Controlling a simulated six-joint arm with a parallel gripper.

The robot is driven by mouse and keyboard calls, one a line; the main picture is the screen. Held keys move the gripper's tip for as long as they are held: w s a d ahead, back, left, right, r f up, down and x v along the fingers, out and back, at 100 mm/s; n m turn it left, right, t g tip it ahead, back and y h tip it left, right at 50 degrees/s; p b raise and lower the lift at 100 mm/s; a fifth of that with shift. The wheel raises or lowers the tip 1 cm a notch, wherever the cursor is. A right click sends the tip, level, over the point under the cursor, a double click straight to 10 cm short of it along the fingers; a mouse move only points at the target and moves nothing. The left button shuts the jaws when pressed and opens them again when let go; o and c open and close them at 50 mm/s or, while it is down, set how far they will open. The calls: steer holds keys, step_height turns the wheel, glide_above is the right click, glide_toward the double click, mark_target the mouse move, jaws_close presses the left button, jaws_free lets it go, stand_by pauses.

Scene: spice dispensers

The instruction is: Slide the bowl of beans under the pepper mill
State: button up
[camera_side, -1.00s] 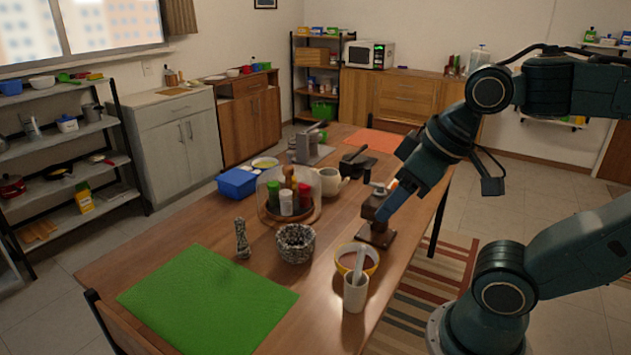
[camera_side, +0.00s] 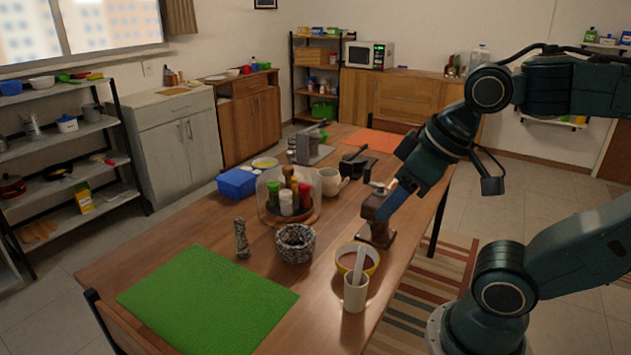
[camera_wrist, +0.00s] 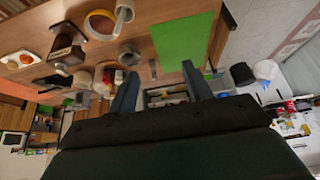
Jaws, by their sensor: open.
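A yellow-rimmed bowl (camera_side: 346,262) with brown contents, likely the beans, stands near the right table edge; it also shows in the wrist view (camera_wrist: 89,23). A brown box-shaped wooden mill (camera_side: 377,236) with a crank top stands just behind it, apart from it. I cannot tell for sure whether this is the pepper mill. My gripper (camera_side: 384,213) is beside this mill in the side view, and its fingers partly cover the mill. In the wrist view my gripper (camera_wrist: 158,76) has its fingers apart with nothing between them. Whether a finger touches the mill is unclear.
A white cup with a pale stick (camera_side: 355,296) stands in front of the bowl. A speckled mortar (camera_side: 295,250) and pestle (camera_side: 242,240) are to the left. A domed spice carousel (camera_side: 312,214) stands behind. The green mat (camera_side: 205,300) is bare.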

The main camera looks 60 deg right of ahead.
steer(key=c, duration=0.7)
steer(key=shift+w+d, duration=0.1)
steer(key=shift+w, duration=0.15)
steer(key=c, duration=0.4)
steer(key=shift+w+d+f+n, duration=0.15)
steer(key=shift+w+n, duration=0.15)
steer(key=shift+n, duration=0.1)
steer(key=w+d+f+n+g+h, duration=0.1)
steer(key=w+d+f+n+g, duration=0.1)
steer(key=w+d+f+n, duration=0.4)
steer(key=w+d+f+n+g+h, duration=0.1)
steer(key=w+d+f+n+g, duration=0.2)
steer(key=w+d+f+n, duration=0.4)
steer(key=d+f+n, duration=0.4)
steer(key=f+n, duration=0.2)
steer(key=f, duration=0.3)
steer(key=shift+w+h, duration=0.3)
steer(key=shift+h, duration=0.1)
